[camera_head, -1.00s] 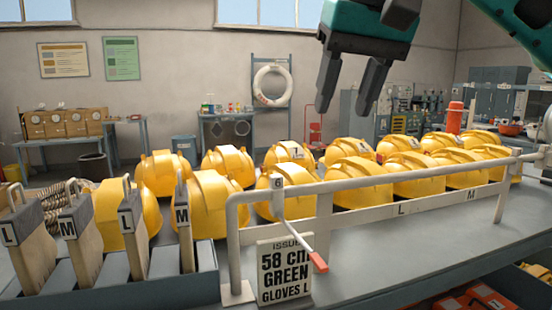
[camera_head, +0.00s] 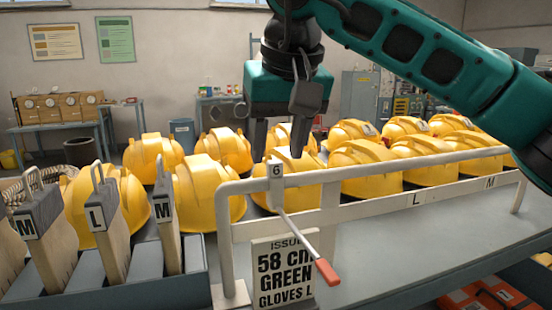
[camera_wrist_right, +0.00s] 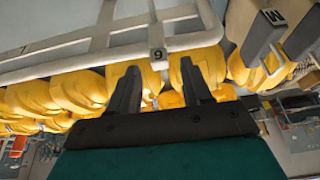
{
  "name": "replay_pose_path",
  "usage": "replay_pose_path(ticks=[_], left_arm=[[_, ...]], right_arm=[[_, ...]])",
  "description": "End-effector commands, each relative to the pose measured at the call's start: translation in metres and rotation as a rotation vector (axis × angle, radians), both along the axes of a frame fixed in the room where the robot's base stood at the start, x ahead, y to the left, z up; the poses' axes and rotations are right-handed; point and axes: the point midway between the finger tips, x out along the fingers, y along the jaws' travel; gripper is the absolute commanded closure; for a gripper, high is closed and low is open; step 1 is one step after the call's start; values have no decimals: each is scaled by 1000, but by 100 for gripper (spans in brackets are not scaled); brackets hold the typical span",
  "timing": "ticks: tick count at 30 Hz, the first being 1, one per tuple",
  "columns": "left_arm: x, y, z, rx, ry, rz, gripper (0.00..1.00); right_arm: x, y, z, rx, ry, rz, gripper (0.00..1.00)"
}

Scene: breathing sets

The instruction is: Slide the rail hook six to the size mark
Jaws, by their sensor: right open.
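The rail hook six (camera_head: 276,172) hangs on the white rail (camera_head: 400,166) near its left end. Its tag reads 6, and its thin rod slants down to a red-orange tip (camera_head: 327,272). The size marks on the lower bar are an L (camera_head: 416,199) and an M (camera_head: 489,182), both to the right of the hook. My right gripper (camera_head: 278,150) is open and points down just above and behind the hook tag. In the right wrist view the tag (camera_wrist_right: 157,54) lies beyond and between the open fingers (camera_wrist_right: 157,80), apart from them. My left gripper is not in view.
Several yellow helmets (camera_head: 372,166) stand behind the rail, close to my right gripper. A sign (camera_head: 283,272) reading 58 cm, green, gloves L stands below the hook.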

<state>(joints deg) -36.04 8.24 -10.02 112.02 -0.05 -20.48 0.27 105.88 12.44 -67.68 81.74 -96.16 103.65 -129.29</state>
Motion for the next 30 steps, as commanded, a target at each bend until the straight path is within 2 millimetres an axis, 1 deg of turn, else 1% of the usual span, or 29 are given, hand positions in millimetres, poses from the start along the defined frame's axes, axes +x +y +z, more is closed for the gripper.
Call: replay_pose_path(ticks=[1,6,16,30], left_arm=[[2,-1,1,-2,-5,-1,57],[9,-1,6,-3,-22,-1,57],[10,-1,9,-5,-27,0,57],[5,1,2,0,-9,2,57]], right_arm=[[2,1,-8,-1,3,0,51],[8,3,-20,0,1,1,51],[9,3,-22,0,0,1,51],[9,3,-22,0,0,0,96]])
